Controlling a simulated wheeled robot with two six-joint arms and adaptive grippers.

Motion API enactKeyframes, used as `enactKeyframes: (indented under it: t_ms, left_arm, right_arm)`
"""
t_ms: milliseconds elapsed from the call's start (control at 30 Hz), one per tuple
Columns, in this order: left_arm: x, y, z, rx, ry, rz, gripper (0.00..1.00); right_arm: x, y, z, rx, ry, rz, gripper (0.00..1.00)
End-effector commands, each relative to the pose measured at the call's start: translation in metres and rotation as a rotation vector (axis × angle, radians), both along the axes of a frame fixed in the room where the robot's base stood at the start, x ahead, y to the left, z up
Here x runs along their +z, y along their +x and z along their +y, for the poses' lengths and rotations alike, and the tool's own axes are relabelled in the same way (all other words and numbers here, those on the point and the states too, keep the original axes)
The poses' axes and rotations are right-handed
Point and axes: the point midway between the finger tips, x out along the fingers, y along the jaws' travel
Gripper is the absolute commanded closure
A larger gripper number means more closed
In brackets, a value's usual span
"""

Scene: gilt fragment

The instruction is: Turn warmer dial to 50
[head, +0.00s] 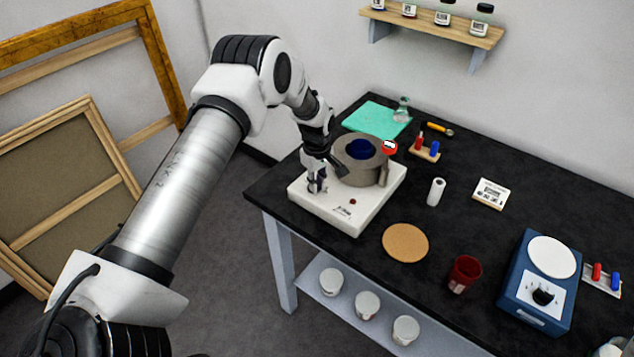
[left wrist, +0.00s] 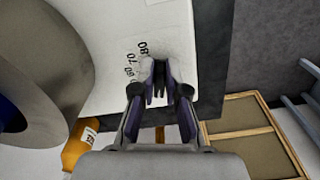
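The warmer is a white box (head: 344,212) with a thick grey ring (head: 352,172) on top and something dark blue inside the ring. It stands at the table's left end. In the left wrist view, its white top (left wrist: 115,95) carries black scale numbers (left wrist: 135,62), among them 70 and 80. My left gripper (head: 316,186) points down at the near left corner of the box. Its fingertips (left wrist: 160,82) are close together beside the numbers, apparently on the dial. The fingers hide most of the dial, so its pointer and setting cannot be read. My right gripper is out of view.
A cork disc (head: 405,243), a dark red cup (head: 465,273) and a white cylinder (head: 436,191) stand right of the warmer. A blue device (head: 515,297) with a white plate is further right. A green mat (head: 370,118) lies behind. Framed canvases (head: 75,185) lean at left.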

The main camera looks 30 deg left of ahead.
Motion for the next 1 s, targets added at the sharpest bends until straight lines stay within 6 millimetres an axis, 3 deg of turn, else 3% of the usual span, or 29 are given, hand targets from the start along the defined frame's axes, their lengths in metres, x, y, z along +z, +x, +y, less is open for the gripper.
enactKeyframes:
  t_ms: [467,1000]
  left_arm:
    - [-0.002,-0.002,0.0,-0.087,-0.001,0.003,1.0]
    - [-0.002,-0.007,0.004,-0.537,-0.002,0.002,1.0]
  right_arm:
    - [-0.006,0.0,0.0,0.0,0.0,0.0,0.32]
    - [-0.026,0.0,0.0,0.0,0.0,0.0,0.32]
